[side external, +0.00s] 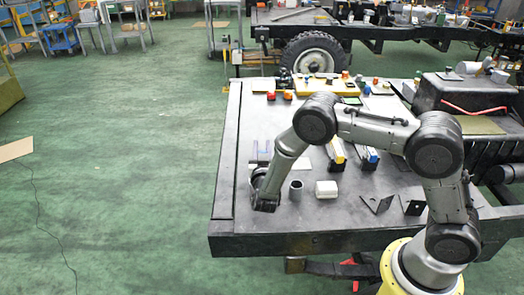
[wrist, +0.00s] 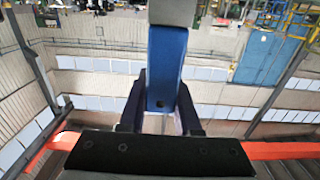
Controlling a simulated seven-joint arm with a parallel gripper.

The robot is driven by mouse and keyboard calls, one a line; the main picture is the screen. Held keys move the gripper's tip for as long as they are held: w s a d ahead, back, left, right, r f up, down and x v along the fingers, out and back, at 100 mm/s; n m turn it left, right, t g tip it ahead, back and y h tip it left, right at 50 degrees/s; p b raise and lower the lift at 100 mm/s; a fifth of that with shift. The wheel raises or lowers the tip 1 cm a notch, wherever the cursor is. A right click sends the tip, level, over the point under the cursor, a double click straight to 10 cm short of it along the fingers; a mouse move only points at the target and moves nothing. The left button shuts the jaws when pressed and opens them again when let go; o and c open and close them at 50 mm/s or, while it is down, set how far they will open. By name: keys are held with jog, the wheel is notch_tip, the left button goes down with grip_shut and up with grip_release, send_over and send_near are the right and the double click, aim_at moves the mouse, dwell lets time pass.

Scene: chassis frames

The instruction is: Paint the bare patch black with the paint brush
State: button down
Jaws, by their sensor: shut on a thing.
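My gripper (side external: 264,192) is low over the left part of the dark flatbed (side external: 255,222). In the wrist view its two dark fingers (wrist: 161,98) are shut on a blue handle with a grey-beige end (wrist: 167,55), which looks like the paint brush. The wrist camera faces the hall walls, so the bed does not show there. In the side view the held brush is hard to make out. Pale and bluish strips (side external: 260,150) lie just behind my gripper; I cannot tell whether they are the bare patch. A dark open cup (side external: 296,190) stands just right of my gripper.
A white block (side external: 326,189) is right of the cup. Two dark angle brackets (side external: 377,204) (side external: 412,206) lie farther right. Yellow (side external: 337,154) and blue-marked (side external: 368,158) tools lie behind. Small coloured items stand at the bed's back edge.

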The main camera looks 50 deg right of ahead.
jog(key=shift+r, duration=2.75)
